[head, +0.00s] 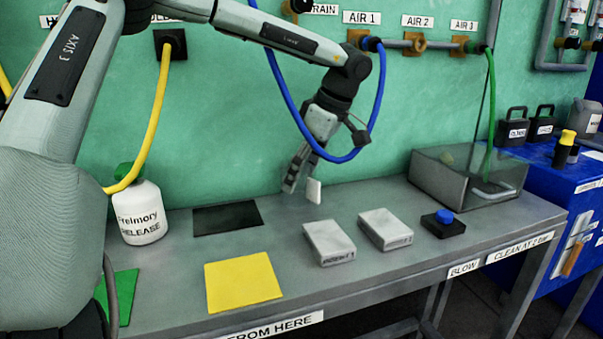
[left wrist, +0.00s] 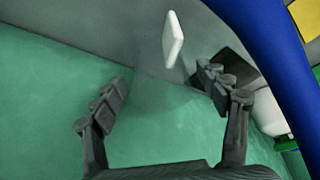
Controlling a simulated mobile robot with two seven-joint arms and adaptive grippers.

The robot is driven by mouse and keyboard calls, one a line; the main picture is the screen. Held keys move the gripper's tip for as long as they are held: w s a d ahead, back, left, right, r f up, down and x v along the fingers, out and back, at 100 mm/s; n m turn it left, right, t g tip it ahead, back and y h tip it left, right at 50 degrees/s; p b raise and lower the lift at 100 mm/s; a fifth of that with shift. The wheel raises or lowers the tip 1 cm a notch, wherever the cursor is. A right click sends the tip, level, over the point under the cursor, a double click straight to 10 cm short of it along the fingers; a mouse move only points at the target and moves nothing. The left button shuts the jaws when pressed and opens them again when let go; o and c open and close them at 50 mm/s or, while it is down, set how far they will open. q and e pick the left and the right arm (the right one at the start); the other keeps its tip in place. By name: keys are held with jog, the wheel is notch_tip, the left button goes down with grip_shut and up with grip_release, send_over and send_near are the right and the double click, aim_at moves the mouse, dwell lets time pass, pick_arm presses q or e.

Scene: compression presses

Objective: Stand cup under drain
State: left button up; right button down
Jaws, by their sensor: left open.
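A small white upright piece (head: 314,190), perhaps the cup, shows at the back of the grey bench beside my left gripper's fingers. It also shows in the left wrist view (left wrist: 172,42), beyond and between the two fingertips, not clasped. My right gripper is not in view.
A blue hose (head: 276,88) loops around my left wrist. The bench (head: 365,278) carries a white bottle (head: 142,212), a black mat (head: 227,218), a yellow mat (head: 242,281), two grey blocks (head: 330,241) (head: 385,229), a blue button (head: 444,217) and a clear bin (head: 455,182).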

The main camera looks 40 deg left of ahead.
pick_arm(q)
jog(key=shift+w+d+r, duration=0.1)
jog(key=shift+r, duration=0.35)
jog(key=v, duration=1.1)
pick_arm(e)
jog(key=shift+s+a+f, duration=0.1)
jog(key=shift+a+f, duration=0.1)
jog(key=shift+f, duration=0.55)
pick_arm(q)
jog(key=shift+d+r, duration=0.1)
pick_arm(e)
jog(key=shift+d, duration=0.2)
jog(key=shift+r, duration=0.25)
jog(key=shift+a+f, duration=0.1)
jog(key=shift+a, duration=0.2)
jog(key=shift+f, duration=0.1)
